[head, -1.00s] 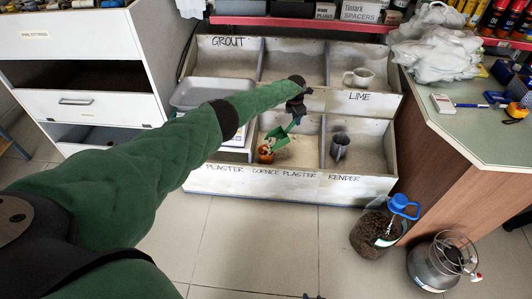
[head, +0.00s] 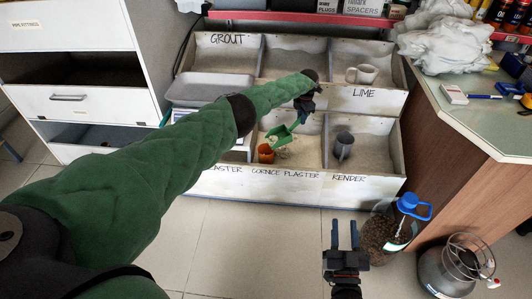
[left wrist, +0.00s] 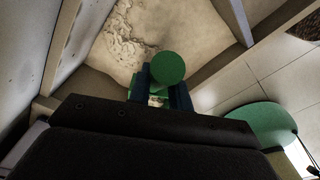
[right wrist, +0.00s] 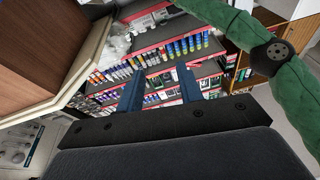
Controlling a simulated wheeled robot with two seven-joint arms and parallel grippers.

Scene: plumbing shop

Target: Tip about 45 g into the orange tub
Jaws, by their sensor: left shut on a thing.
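The orange tub (head: 266,153) stands in the front compartment labelled CORNICE PLASTER, towards its left side. My left gripper (head: 301,108) is shut on a green scoop (head: 280,137), just up and right of the tub. The scoop's lower end is close to the tub's rim; whether they touch and how much powder is in either, I cannot tell. In the left wrist view the scoop's round green handle end (left wrist: 168,68) sits between the fingers, and the tub is hidden. My right gripper (head: 343,236) is open and empty, over the floor in front of the bins.
Pale powder (left wrist: 128,38) lies in the bin. A grey cup (head: 343,145) stands in the RENDER compartment and a pale mug (head: 362,74) in the LIME one. A blue-lidded jar (head: 394,228) and a metal canister (head: 445,270) stand on the floor by the counter (head: 480,130).

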